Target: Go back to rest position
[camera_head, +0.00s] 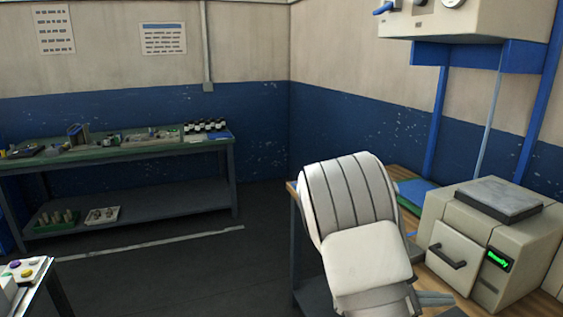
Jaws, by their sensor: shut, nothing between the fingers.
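My arm rises from the lower edge of the head view, right of centre, with its white ribbed section uppermost. My gripper (437,300) shows only in part at the lower edge, as grey pieces jutting out to the right of the white arm link. It is shut and holds nothing that I can see. It is in front of the wooden bench, left of the beige machine (470,270), and looks apart from it. The rest of my gripper is hidden by the arm and cut off by the frame.
The beige machine has a handled door, a green lit display and a dark pad on top. A blue-framed press (465,20) stands behind it on the wooden bench (407,174). A green workbench (110,152) with small parts is at left. The dark floor between is clear.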

